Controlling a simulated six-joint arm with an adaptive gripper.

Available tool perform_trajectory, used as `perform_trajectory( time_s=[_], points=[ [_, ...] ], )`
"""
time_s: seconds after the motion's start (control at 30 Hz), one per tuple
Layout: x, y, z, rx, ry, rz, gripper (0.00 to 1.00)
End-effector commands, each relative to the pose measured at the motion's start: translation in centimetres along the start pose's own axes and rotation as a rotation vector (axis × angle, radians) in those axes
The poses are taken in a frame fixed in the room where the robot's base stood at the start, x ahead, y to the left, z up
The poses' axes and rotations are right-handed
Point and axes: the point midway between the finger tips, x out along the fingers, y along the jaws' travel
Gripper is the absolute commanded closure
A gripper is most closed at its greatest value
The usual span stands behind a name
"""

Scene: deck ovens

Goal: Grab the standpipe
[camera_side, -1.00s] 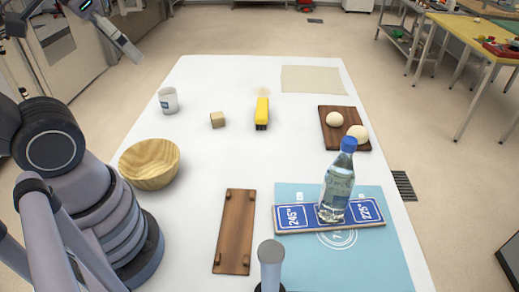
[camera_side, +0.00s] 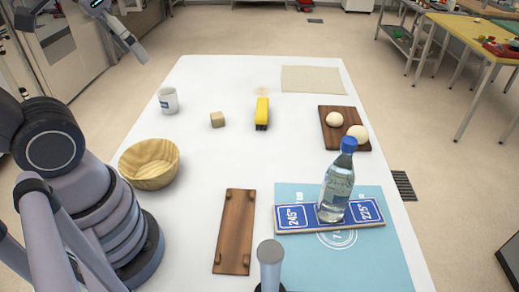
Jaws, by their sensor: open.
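A grey upright post with a rounded top (camera_side: 270,252), the likeliest standpipe, stands at the near edge of the white table. Its lower part is cut off by the bottom of the picture. My gripper (camera_side: 138,52) is at the upper left, off the table's far left side and far from the post. It is open, with nothing seen in it; its fingers are small and partly cut off from clear view.
A clear blue-capped bottle (camera_side: 337,185) stands on a blue board marked 245 and 225 (camera_side: 293,217), on a light blue mat (camera_side: 385,262). A brown board (camera_side: 236,225), wooden bowl (camera_side: 150,165), mug (camera_side: 168,100), wooden cube (camera_side: 217,119) and yellow object (camera_side: 262,110) lie around. The table's middle is clear.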

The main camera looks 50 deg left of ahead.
Motion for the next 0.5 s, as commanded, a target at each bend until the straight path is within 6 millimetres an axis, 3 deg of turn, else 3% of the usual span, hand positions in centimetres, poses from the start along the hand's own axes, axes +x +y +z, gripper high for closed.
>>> perform_trajectory(
  time_s=[0.27, 0.5],
  points=[
    [5.4, 4.6, -3.4, -0.094, -0.418, 0.168, 0.33],
    [12.3, 9.7, -5.0, -0.214, -0.809, 0.304, 0.33]
  ],
)
